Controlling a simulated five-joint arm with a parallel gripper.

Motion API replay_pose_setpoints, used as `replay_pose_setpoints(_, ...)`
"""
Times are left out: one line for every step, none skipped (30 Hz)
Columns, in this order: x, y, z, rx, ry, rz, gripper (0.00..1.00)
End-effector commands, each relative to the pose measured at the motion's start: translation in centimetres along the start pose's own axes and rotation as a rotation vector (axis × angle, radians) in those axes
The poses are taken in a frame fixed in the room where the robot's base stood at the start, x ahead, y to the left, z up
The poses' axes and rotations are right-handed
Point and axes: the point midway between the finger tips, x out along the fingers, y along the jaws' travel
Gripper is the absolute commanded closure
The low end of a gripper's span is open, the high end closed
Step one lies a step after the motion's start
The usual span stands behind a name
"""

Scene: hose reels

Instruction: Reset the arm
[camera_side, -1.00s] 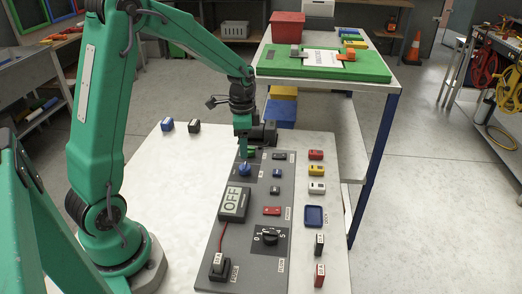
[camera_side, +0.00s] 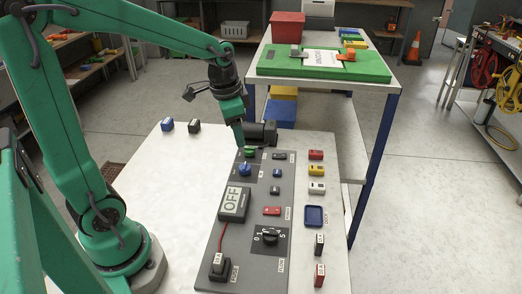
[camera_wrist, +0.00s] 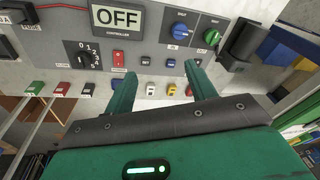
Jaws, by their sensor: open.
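My gripper (camera_side: 239,138) is raised above the far end of the grey control panel (camera_side: 214,270), in the side view. In the wrist view its two green fingers (camera_wrist: 162,88) are spread apart with nothing between them. The panel carries a display (camera_side: 233,204) reading OFF, a blue knob (camera_side: 245,169), a green knob (camera_side: 250,152) and a black dial (camera_side: 270,236) marked with numbers. The same display (camera_wrist: 117,18) and blue knob (camera_wrist: 179,30) show in the wrist view. The gripper is apart from the knobs.
Small red (camera_side: 316,155), yellow (camera_side: 316,170) and white (camera_side: 317,187) blocks stand right of the panel, near a blue tray (camera_side: 306,216). Blue (camera_side: 167,125) and black (camera_side: 194,126) blocks stand at the far left. A green board (camera_side: 375,72) lies on the bench behind.

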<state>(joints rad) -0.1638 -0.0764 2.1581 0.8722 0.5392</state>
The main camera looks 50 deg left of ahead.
Motion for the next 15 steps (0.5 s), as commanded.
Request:
replay_pose_setpoints(-0.9, 0.6, 0.3, -0.017, 0.019, -0.008, 0.44)
replay_pose_setpoints(-1.3, 1.0, 0.5, -0.028, 0.028, -0.012, 0.44)
replay_pose_setpoints(-1.9, 1.4, 0.8, -0.045, 0.041, -0.017, 0.44)
replay_pose_setpoints(-2.3, 1.7, 1.0, -0.059, 0.051, -0.021, 0.44)
replay_pose_setpoints(-2.6, 2.0, 1.3, -0.07, 0.06, -0.023, 0.44)
replay_pose_setpoints(-3.1, 2.5, 1.6, -0.087, 0.073, -0.027, 0.44)
replay_pose_setpoints(-3.5, 2.8, 1.8, -0.1, 0.083, -0.03, 0.44)
replay_pose_setpoints(-3.8, 3.1, 2.1, -0.112, 0.093, -0.032, 0.44)
replay_pose_setpoints(-4.3, 3.6, 2.4, -0.13, 0.106, -0.035, 0.44)
replay_pose_setpoints(-4.6, 3.9, 2.7, -0.142, 0.115, -0.036, 0.44)
replay_pose_setpoints(-4.9, 4.2, 3.0, -0.154, 0.126, -0.038, 0.44)
replay_pose_setpoints(-5.2, 4.6, 3.3, -0.171, 0.139, -0.04, 0.44)
replay_pose_setpoints(-5.5, 4.9, 3.6, -0.183, 0.15, -0.041, 0.44)
replay_pose_setpoints(-5.8, 5.2, 3.9, -0.196, 0.16, -0.042, 0.44)
replay_pose_setpoints(-6.1, 5.6, 4.3, -0.213, 0.174, -0.043, 0.44)
